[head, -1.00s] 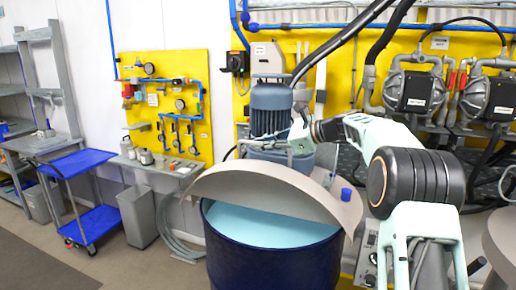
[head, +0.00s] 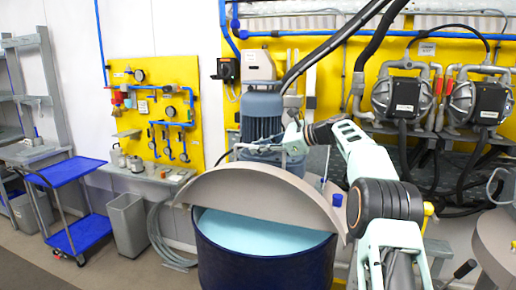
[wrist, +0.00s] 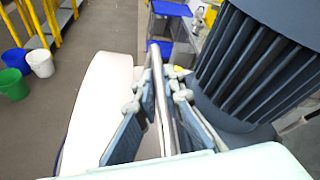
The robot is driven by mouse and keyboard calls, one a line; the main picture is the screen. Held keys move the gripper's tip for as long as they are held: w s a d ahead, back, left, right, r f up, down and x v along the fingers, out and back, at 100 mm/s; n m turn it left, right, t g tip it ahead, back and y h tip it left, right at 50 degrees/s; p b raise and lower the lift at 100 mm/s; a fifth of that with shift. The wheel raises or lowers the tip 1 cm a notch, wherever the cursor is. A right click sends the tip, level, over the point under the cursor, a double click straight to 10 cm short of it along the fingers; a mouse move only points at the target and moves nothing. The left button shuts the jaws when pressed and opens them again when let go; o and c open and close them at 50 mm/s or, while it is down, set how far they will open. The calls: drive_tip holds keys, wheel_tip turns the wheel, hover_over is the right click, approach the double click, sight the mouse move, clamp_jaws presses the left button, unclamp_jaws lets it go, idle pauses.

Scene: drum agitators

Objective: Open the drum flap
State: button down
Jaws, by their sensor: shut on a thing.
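The grey drum flap (head: 255,195) is tilted well up over the dark blue drum (head: 265,268), showing its broad face to the head camera. Pale blue liquid shows in the opening below it. My gripper (head: 294,142) is behind the flap's upper edge, small and partly hidden in the head view. In the wrist view, my gripper (wrist: 157,92) has its fingers on both sides of a grey bar-like handle (wrist: 160,75) and is shut on it. A pale panel, seemingly the flap (wrist: 103,100), lies left of the fingers.
The blue-grey agitator motor (head: 262,115) stands close behind the flap, and its ribbed body (wrist: 265,65) is close on the right in the wrist view. A blue cart (head: 70,205) and a grey bin (head: 127,223) stand left. Pumps (head: 402,97) hang at the back right.

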drive_tip(key=shift+f, duration=0.1)
drive_tip(key=c, duration=2)
unclamp_jaws()
drive_tip(key=shift+d, duration=0.1)
drive_tip(key=v, duration=1.2)
